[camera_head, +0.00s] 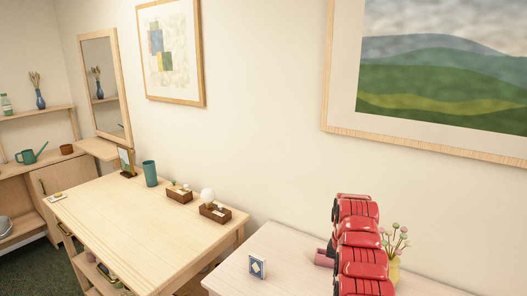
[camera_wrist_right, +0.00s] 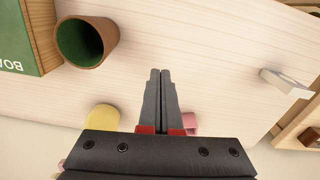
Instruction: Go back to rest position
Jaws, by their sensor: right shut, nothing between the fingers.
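My right gripper (camera_wrist_right: 160,75) shows in the right wrist view, above the pale wooden table (camera_wrist_right: 215,60). Its two dark fingers are together with nothing between them. In the head view my red right arm rises at the lower right, in front of the pale table (camera_head: 235,272); its gripper does not show there. My left gripper is in neither view.
The wrist view shows a brown cup (camera_wrist_right: 108,42) and a green box (camera_wrist_right: 18,40). A desk (camera_head: 120,215) stands left.

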